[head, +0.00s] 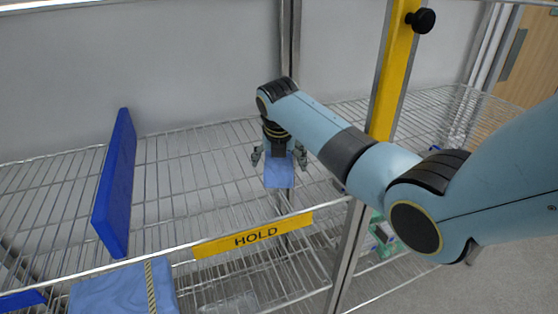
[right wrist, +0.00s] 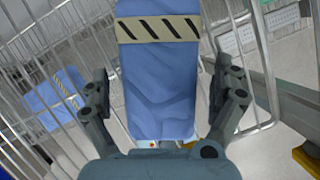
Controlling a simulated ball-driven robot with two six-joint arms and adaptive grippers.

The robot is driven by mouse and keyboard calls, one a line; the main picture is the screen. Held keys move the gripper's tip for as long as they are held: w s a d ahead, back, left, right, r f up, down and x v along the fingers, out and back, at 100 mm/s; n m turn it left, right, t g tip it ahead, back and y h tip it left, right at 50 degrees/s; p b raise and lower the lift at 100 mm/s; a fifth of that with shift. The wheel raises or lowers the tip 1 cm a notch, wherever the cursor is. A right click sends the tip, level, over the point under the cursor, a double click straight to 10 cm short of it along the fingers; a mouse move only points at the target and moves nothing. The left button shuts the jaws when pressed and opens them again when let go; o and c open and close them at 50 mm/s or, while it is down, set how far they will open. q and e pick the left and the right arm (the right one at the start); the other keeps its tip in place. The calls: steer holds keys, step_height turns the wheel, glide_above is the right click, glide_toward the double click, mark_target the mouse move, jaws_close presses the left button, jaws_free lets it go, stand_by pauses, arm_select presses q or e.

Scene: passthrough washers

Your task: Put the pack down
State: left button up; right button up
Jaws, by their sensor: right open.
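A light blue wrapped pack (head: 279,174) is at the wire shelf, behind the HOLD label. In the right wrist view the pack (right wrist: 158,85) fills the middle and shows a cream band with black diagonal stripes. My right gripper (head: 277,158) points down over the pack. In the right wrist view its open fingers (right wrist: 163,80) stand on either side of the pack, with visible gaps. Whether the pack's underside rests fully on the wires is hidden. My left gripper is out of view.
A yellow HOLD label (head: 252,235) hangs on the shelf's front rail. A dark blue divider (head: 116,185) stands to the left. Another blue pack with a striped band (head: 115,290) is at the lower left. A yellow-faced post (head: 392,80) rises beside my right arm. Wire shelf between divider and gripper is clear.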

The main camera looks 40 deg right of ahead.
steer(key=shift+r, duration=0.1)
steer(key=shift+r, duration=0.3)
steer(key=v, duration=1.1)
steer(key=shift+r, duration=0.2)
steer(key=shift+s+f, duration=0.1)
steer(key=shift+s, duration=0.05)
